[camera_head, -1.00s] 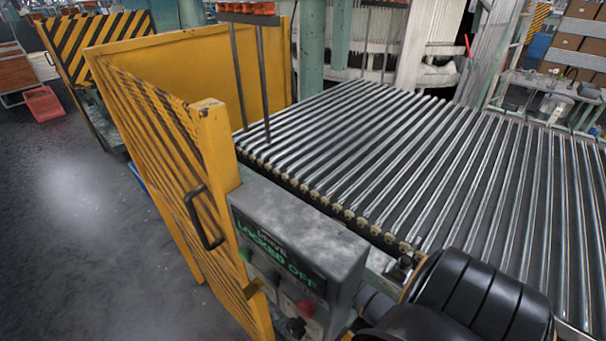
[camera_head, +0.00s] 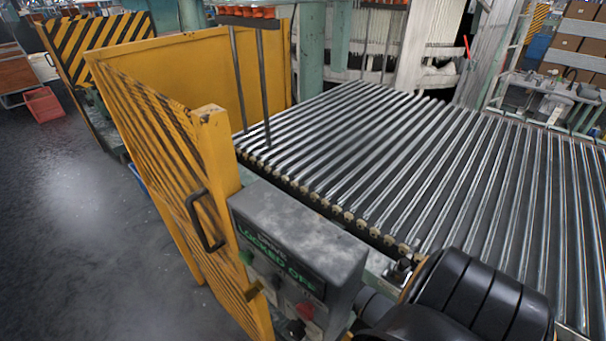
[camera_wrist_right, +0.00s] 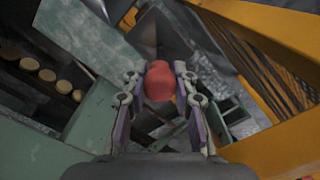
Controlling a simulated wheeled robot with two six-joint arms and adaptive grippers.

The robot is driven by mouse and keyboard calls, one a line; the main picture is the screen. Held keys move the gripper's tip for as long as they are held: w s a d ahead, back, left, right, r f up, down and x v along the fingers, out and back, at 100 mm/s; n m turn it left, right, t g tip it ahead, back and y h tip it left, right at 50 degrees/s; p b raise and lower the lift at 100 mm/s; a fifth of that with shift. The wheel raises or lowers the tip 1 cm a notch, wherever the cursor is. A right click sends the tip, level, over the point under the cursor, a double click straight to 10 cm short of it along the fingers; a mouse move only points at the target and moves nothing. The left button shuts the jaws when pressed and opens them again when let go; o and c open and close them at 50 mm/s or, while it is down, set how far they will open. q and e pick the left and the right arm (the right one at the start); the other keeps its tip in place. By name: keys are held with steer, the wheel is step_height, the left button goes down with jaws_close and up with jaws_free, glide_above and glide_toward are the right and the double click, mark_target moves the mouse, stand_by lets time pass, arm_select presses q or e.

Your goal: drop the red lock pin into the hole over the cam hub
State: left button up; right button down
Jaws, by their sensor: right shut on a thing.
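The red lock pin (camera_wrist_right: 160,82) is in the right wrist view, with its rounded red head between the fingers of my right gripper (camera_wrist_right: 160,72). The gripper is shut on it, with one finger on each side. The pin's lower part is hidden. I cannot make out the cam hub or the hole in either view. In the head view my black right arm comes in at the lower right, and I cannot make out its gripper there. My left gripper is not in view.
A grey control box (camera_head: 300,240) reads "LOCKED OFF" in green, with a red part (camera_head: 305,309) low on its front. A yellow guard gate (camera_head: 185,185) with a black handle (camera_head: 203,221) stands left of it. A roller conveyor (camera_head: 400,170) lies behind. Open floor is at left.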

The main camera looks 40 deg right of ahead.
steer(key=shift+r+p, duration=0.1)
steer(key=shift+p, duration=0.35)
steer(key=shift+f+b, duration=0.3)
steer(key=shift+f, duration=0.2)
steer(key=shift+f+b, duration=1.8)
steer(key=shift+f, duration=1.3)
steer(key=c, duration=1)
jaws_free()
